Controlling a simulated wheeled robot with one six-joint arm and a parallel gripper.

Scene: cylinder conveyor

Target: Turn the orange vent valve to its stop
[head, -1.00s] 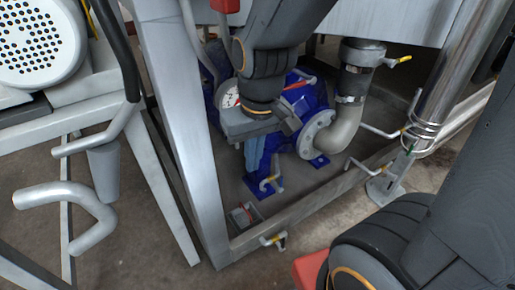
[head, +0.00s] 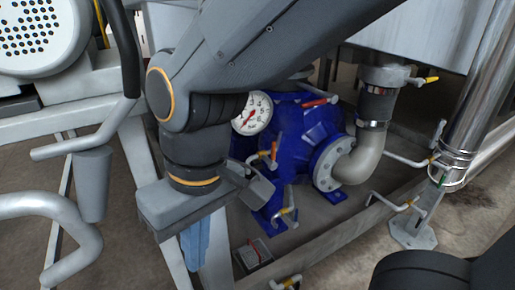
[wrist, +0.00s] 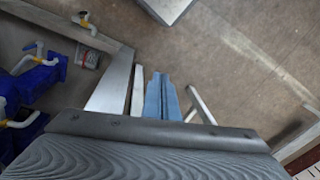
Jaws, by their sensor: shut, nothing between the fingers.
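My gripper (head: 195,246) hangs in front of the grey frame post, left of the blue pump, its blue fingers pointing down. The fingers also show in the wrist view (wrist: 161,98), close together, with nothing held. Several small valves have orange-yellow handles; I cannot tell surely which is the vent valve. One small valve with an orange handle (head: 266,154) is on the pump below the gauge, right of my gripper and apart from it. Another orange-tipped valve (head: 287,212) sits lower on the pump. My wrist partly hides the pump's left side.
The blue pump (head: 312,135) carries a white gauge (head: 253,113) and a red lever (head: 320,102). A yellow-tipped valve (head: 424,80) is on the steel pipe at right. The frame rail (head: 340,240) crosses low in front. A bent grey tube (head: 50,205) stands at left.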

